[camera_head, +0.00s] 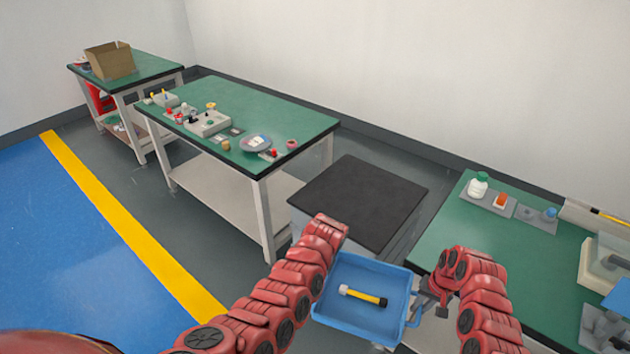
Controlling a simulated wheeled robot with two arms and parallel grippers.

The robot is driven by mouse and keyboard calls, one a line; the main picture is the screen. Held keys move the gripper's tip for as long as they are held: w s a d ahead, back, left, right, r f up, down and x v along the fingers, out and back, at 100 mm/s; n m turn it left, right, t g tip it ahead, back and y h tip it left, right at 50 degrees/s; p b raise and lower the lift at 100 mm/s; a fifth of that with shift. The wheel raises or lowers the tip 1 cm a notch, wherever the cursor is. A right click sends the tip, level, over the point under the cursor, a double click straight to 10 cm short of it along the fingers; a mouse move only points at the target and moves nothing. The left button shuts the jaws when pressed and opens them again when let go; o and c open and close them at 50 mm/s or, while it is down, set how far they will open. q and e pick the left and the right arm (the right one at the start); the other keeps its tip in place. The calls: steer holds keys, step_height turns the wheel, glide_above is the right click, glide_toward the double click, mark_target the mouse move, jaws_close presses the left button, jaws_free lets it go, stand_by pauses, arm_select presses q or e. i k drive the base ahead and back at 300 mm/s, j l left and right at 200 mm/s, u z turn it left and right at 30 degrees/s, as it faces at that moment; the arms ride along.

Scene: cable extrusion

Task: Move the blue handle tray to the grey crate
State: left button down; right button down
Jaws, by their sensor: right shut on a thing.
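The blue handle tray (378,278) is in front of me at the bottom centre of the head view, held up in the air. One handle with a yellow and black grip (363,296) lies in it. My right gripper (421,300) is shut on the tray's right side. My left arm reaches to the tray's left side, but its gripper is hidden behind the arm and tray. A grey box with a flat dark top (362,202), which looks like the grey crate, stands just beyond the tray. Its top is bare.
A green table (445,235) on the right holds a white bottle (478,184), small parts and boxes. Another green workbench (300,118) with several parts stands behind left of the grey box. A cardboard box (110,61) sits on a far table. Floor at left is clear.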

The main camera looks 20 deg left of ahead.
mark_target(360, 194)
steer(key=i+j+u, duration=0.3)
steer(key=i, duration=0.15)
steer(key=i+j+u, duration=0.1)
steer(key=i+u, duration=0.15)
steer(key=i, duration=0.2)
steer(key=i+z, duration=0.4)
steer(key=i, duration=0.15)
steer(key=i+j+z, duration=0.25)
steer(key=i+z, duration=0.15)
steer(key=i, duration=0.15)
